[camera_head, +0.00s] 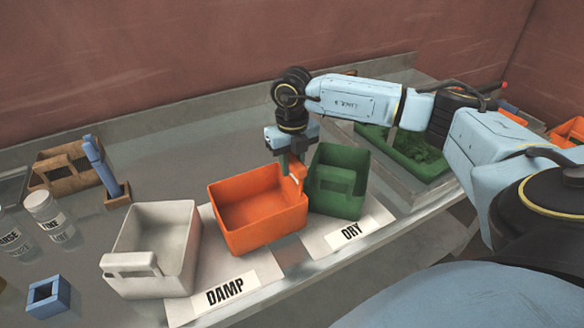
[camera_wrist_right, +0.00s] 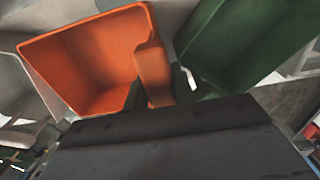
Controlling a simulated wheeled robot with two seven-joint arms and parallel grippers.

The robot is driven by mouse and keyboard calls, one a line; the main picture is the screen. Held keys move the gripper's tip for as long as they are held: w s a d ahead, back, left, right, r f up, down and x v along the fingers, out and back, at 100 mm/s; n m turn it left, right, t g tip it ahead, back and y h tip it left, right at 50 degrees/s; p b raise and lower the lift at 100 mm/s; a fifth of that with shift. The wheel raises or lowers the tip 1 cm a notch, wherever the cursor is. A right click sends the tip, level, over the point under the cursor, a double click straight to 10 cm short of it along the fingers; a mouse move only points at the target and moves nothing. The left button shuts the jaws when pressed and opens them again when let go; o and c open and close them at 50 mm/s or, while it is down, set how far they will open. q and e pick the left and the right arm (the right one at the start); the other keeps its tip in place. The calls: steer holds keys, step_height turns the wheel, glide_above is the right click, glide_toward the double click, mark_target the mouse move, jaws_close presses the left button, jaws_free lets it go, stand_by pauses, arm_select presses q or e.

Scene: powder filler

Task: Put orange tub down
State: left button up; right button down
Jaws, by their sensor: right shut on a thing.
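The orange tub (camera_head: 258,226) is an open, empty box over the sheet labelled DAMP, between the white tub and the green tub. My right gripper (camera_head: 293,168) reaches down from above and is shut on the tub's handle at its right side. In the right wrist view the orange tub (camera_wrist_right: 90,62) fills the upper left, with its handle between the fingers (camera_wrist_right: 157,88). I cannot tell whether its base touches the sheet. My left gripper is not in view.
A green tub (camera_head: 338,190) stands close on the right, by the DRY label (camera_head: 350,231). A white tub (camera_head: 152,245) stands on the left. Jars (camera_head: 45,212), a brown tub (camera_head: 66,168) and a blue square piece (camera_head: 47,297) are farther left. A tray of green material (camera_head: 410,147) lies behind.

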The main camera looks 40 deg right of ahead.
steer(key=shift+f, duration=0.95)
steer(key=c, duration=1.2)
jaws_free()
steer(key=shift+f, duration=0.1)
steer(key=shift+o, duration=0.2)
step_height(320, 180, up, 12)
steer(key=shift+r+b, duration=0.2)
steer(key=shift+b, duration=0.3)
